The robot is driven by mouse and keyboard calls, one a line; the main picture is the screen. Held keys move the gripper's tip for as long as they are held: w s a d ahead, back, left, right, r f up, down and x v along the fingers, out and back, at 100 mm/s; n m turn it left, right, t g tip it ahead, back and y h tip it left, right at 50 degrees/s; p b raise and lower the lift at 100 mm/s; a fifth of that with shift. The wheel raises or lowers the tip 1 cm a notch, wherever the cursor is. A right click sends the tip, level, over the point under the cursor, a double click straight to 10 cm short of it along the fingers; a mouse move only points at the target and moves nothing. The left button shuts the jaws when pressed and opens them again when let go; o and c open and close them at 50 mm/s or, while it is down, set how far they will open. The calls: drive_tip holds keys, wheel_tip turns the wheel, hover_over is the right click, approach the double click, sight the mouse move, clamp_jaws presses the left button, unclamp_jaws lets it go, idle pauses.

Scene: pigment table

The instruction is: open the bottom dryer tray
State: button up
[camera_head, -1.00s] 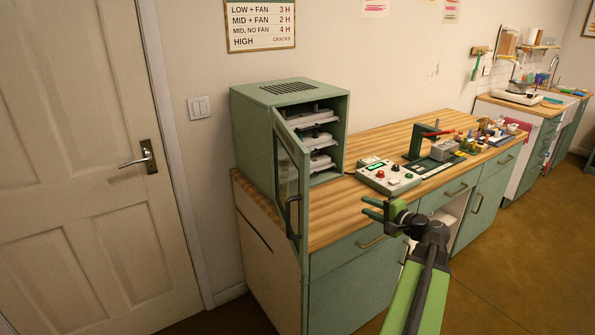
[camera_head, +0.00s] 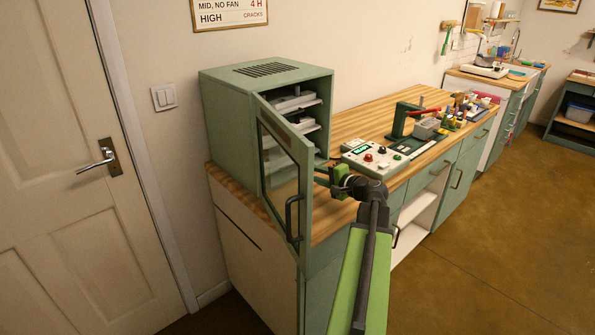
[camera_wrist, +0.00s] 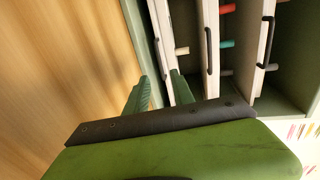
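The green dryer (camera_head: 235,135) stands on the counter with its glass door (camera_head: 283,180) swung open. Upper pale trays (camera_head: 297,102) show inside; the door and my arm hide the lower part in the head view. In the sideways wrist view, several trays with black handles stand in a row. The bottom dryer tray (camera_wrist: 159,22) is the one nearest the wood, its dark handle (camera_wrist: 160,55) just beyond my fingers. My gripper (camera_wrist: 160,88) is open, with a gap between its green fingers. In the head view my gripper (camera_head: 322,177) is at the dryer's opening, right of the door. Contact cannot be told.
The open door with its black handle (camera_head: 291,218) stands close to the left of my arm. A control box (camera_head: 375,157) with knobs and a green stand (camera_head: 402,120) are on the counter to the right. The counter front just before the dryer is bare wood.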

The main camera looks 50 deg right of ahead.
drive_tip(key=b+x, duration=0.1)
drive_tip(key=x, duration=0.9)
drive_tip(key=shift+w+b, duration=0.2)
drive_tip(key=shift+b, duration=0.2)
clamp_jaws()
idle(0.7)
